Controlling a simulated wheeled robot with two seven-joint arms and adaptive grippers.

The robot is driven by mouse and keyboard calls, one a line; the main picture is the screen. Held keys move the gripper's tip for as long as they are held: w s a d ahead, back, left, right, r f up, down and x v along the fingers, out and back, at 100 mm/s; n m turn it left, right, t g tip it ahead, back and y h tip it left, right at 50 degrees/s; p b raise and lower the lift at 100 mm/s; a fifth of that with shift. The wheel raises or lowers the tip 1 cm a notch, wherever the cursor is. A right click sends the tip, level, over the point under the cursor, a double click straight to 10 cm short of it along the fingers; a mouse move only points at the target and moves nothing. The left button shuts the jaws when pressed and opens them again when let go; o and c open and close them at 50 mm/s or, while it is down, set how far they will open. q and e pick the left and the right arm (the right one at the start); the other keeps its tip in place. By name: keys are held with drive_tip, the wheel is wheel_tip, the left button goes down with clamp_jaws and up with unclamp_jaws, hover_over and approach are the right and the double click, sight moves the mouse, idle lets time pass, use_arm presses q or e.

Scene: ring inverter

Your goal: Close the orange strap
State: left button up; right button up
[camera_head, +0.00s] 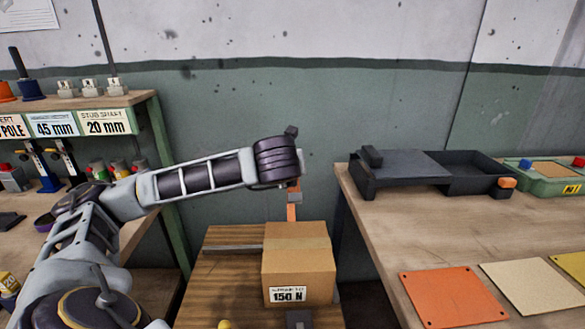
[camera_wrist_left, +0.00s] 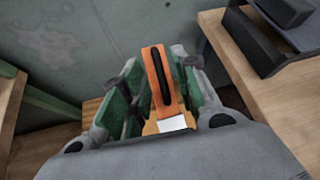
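The orange strap (camera_head: 291,212) stands up at the back of a cardboard box (camera_head: 298,275) marked 150 N, below my left wrist. In the left wrist view the strap (camera_wrist_left: 165,85) is an orange band with a long dark slot and a white patch at its near end. My left gripper (camera_wrist_left: 158,78) has its green fingers on either side of the strap. Whether both fingers press on it is unclear. In the head view my wrist hides most of this gripper.
The box sits on a low wooden table (camera_head: 218,285). A right workbench (camera_head: 395,230) holds a black tray (camera_head: 465,177), a green case (camera_head: 548,185) and flat coloured sheets. A left shelf (camera_head: 125,99) holds small parts. The wall stands close behind.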

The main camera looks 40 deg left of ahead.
use_arm(q)
drive_tip(key=shift+r, duration=0.1)
wheel_tip(320, 180, up, 10)
idle(0.9)
